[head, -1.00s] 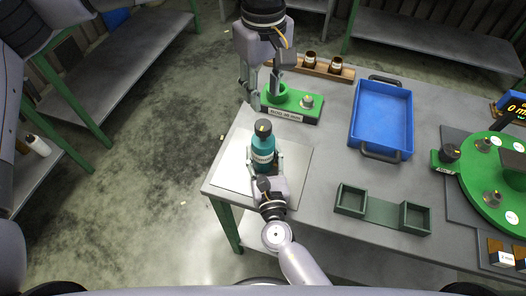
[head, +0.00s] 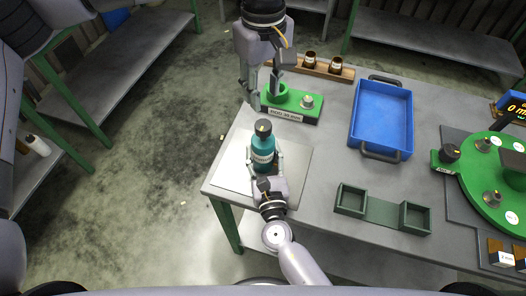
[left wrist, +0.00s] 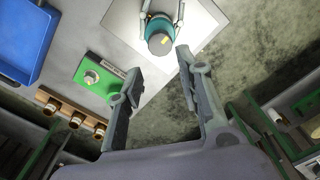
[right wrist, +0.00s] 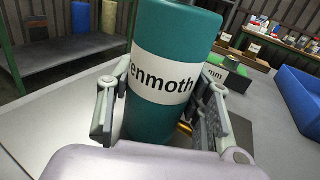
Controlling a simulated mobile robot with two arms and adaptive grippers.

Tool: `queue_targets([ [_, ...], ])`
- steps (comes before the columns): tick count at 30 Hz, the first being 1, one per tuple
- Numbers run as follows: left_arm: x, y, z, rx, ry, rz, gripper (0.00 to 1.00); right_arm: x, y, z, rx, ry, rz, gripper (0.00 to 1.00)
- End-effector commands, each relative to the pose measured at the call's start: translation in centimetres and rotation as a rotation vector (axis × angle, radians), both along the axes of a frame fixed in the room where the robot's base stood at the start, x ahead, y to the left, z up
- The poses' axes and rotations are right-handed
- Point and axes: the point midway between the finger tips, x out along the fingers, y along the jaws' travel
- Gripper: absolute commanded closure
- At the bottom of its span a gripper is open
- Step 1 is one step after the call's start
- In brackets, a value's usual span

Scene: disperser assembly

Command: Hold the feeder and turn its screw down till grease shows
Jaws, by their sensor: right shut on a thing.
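The feeder is a teal bottle (head: 263,143) with a white label and a dark screw cap (head: 263,126) bearing a yellow mark. It stands upright over the pale plate at the table's near left corner. My right gripper (head: 265,163) is shut around its body; the right wrist view shows the labelled body (right wrist: 165,75) between the fingers. My left gripper (head: 261,92) points down above the table, beyond the bottle in the head view. In the left wrist view its fingers (left wrist: 160,78) are apart and empty, with the cap (left wrist: 160,43) past their tips. I see no grease.
A green fixture (head: 292,107) with a socket and a metal knob stands just behind the bottle. A wooden rack (head: 347,72) holds brown jars. A blue tray (head: 382,87), a dark green two-box holder (head: 383,211) and a green turntable (head: 480,185) lie to the right.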

Motion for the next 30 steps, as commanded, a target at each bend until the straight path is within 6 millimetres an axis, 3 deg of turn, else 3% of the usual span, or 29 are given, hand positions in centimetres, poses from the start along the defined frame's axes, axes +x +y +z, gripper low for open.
queue_targets([
  [5, 0.0, 0.0, 0.0, 0.000, 0.000, 0.000, 0.67, 0.0, 0.0, 0.0, 0.001, 0.001, 0.000, 1.00],
  [8, -0.2, 0.0, -0.2, -0.011, 0.009, 0.011, 0.60, 0.0, 0.0, 0.0, 0.001, 0.001, 0.000, 1.00],
  [11, -1.2, -0.5, -1.0, -0.073, 0.062, 0.077, 0.53, 0.0, 0.0, 0.0, 0.001, 0.001, 0.000, 1.00],
  [14, -3.5, -1.4, -2.1, -0.199, 0.191, 0.237, 0.48, 0.0, 0.0, -0.1, 0.001, 0.001, 0.000, 1.00],
  [17, -6.6, -2.9, -2.6, -0.354, 0.405, 0.497, 0.48, 0.0, 0.0, -0.1, 0.001, 0.001, -0.001, 1.00],
  [22, -10.3, -4.8, -0.6, -0.531, 0.892, 1.065, 0.48, 0.0, 0.0, -0.1, 0.000, 0.001, -0.001, 1.00],
  [26, -10.5, -4.8, 1.5, -0.545, 1.309, 1.533, 0.48, 0.0, 0.0, -0.1, 0.000, 0.001, 0.000, 1.00],
  [30, -8.7, -2.9, 2.4, -0.436, 1.785, 2.045, 0.48, 0.0, 0.0, -0.1, 0.000, 0.001, 0.000, 1.00],
])
